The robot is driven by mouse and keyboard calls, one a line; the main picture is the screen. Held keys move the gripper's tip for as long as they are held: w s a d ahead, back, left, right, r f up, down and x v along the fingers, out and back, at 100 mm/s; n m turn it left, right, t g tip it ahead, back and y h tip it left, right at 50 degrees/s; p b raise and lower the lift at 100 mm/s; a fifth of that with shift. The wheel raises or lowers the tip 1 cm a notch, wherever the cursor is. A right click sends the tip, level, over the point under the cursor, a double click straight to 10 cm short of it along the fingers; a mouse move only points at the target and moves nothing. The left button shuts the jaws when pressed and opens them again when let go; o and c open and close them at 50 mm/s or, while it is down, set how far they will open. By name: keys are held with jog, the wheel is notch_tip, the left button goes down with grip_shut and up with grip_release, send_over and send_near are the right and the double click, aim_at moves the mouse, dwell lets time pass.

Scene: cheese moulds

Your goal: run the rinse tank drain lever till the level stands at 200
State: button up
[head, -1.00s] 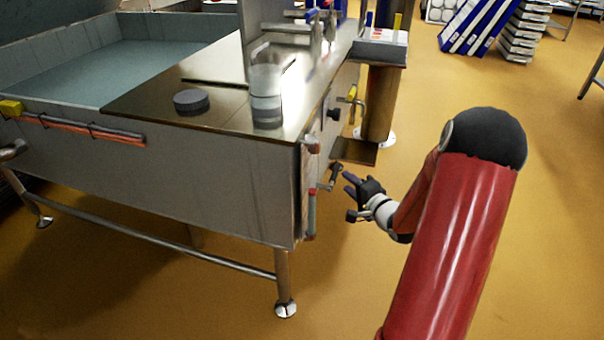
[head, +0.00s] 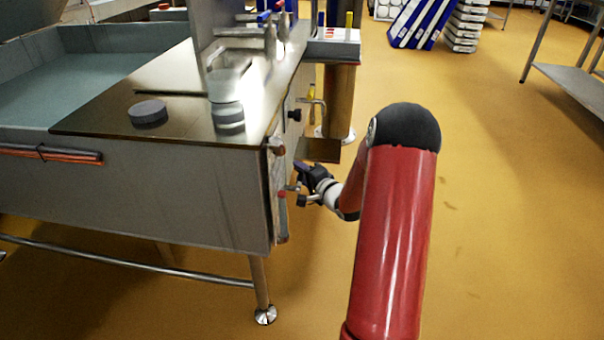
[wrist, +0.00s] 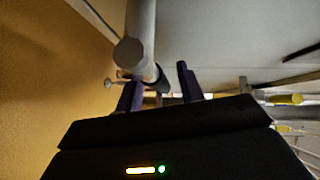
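The steel rinse tank (head: 180,190) stands at the left of the head view, with grey-blue water (head: 90,82) in its open basin. At its right end are small fittings, including a lever-like bar (head: 292,188) and an upright tube with a red part (head: 281,208). I cannot read a level there. My gripper (head: 300,172) is close beside these fittings, low on the tank's right side. In the wrist view its two dark fingers (wrist: 160,92) stand apart. A grey round bar (wrist: 140,40) crosses near them; I cannot tell whether they touch it.
A grey puck (head: 148,113) and a clear container (head: 228,115) stand on the tank's steel top. A tap with a yellow handle (head: 312,97) and a brown post (head: 340,100) are beyond my gripper.

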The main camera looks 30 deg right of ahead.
jog(key=shift+c, duration=0.4)
grip_shut()
